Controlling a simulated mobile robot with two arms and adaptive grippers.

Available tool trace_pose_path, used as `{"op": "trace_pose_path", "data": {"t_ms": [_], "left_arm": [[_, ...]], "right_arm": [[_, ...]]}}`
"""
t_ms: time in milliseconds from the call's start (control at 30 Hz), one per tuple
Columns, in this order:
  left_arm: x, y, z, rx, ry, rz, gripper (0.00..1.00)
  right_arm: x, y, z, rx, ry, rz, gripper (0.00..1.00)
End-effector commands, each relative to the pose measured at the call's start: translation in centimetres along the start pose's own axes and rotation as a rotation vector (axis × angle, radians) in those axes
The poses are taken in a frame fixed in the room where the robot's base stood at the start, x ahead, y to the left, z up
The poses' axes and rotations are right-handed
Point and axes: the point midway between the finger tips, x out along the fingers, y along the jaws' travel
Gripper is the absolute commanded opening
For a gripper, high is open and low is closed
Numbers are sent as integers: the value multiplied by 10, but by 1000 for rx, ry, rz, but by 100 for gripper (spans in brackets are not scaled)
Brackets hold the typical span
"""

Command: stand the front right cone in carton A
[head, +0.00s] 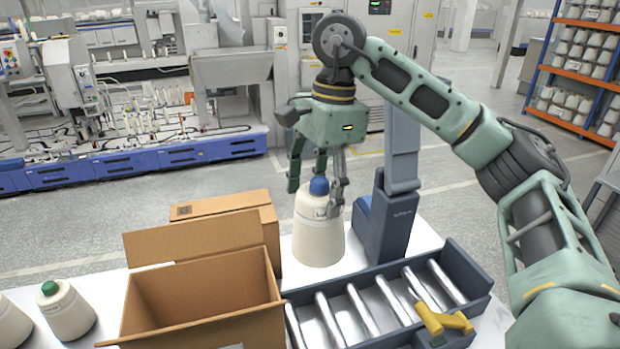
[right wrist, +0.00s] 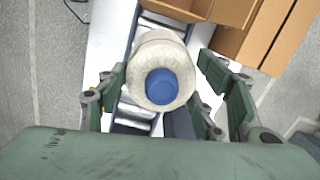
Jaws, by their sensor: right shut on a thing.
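A cream cone with a blue tip (head: 318,245) is upright in my right gripper (head: 316,196), right of the open carton and behind the roller tray. The right wrist view shows the cone (right wrist: 160,48) from above, between the two fingers (right wrist: 163,78). The gripper is shut on it. I cannot clearly tell how far its base is above the table. An open cardboard carton (head: 210,283) stands at the left front, its back flap raised; its floor is hidden. No letter is readable on it. My left gripper is not in view.
A second cardboard carton (head: 262,212) stands behind the open one. A dark tray with metal rollers (head: 478,283) lies in front, with a yellow tool (head: 440,318) at its edge. A green-tipped cone (head: 68,313) stands left.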

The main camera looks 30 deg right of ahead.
Motion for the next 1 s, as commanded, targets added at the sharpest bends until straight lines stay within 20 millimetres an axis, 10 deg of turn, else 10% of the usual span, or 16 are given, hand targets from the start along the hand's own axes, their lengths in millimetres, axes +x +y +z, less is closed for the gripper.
{"op": "trace_pose_path", "data": {"t_ms": [300,700,1000], "left_arm": [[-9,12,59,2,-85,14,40],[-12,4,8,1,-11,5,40],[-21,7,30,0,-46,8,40]], "right_arm": [[3,-6,33,-5,0,-1,4],[10,-16,79,-4,-1,-2,4],[14,-22,114,-4,-1,-1,4]]}}
